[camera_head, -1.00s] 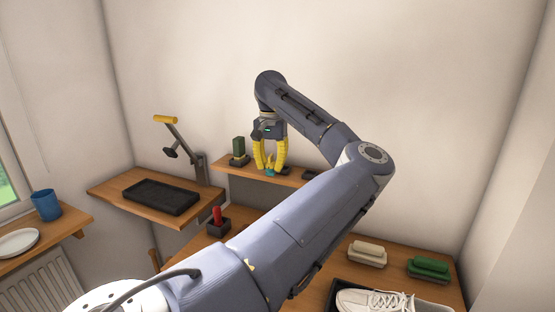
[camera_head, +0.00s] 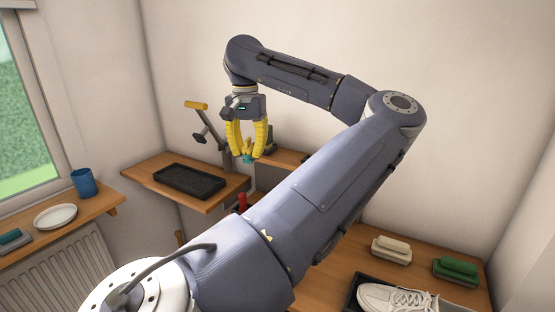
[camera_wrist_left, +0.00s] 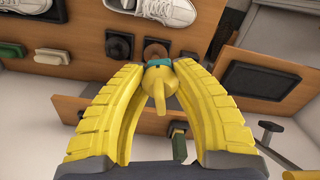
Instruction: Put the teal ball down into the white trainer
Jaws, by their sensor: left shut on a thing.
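My left gripper (camera_head: 247,156) is raised above the benches, its yellow fingers shut on the teal ball (camera_head: 248,160). In the left wrist view the teal ball (camera_wrist_left: 158,63) shows only as a teal piece at the fingertips (camera_wrist_left: 160,68), with a yellow bulb and stem on its near side. A white trainer (camera_head: 405,298) with laces stands at the bottom right in the head view, well away from the gripper and cut by the frame edge. The left wrist view shows two white shoes along its top edge, one (camera_wrist_left: 165,10) in the middle and one (camera_wrist_left: 28,5) at left.
A cream brush (camera_head: 391,250) and a green brush (camera_head: 456,270) lie behind the trainer. A black tray (camera_head: 190,181) lies on the left bench beside a yellow-handled stand (camera_head: 197,106). A blue cup (camera_head: 84,183) and white plate (camera_head: 55,217) are at far left. My arm hides the middle bench.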

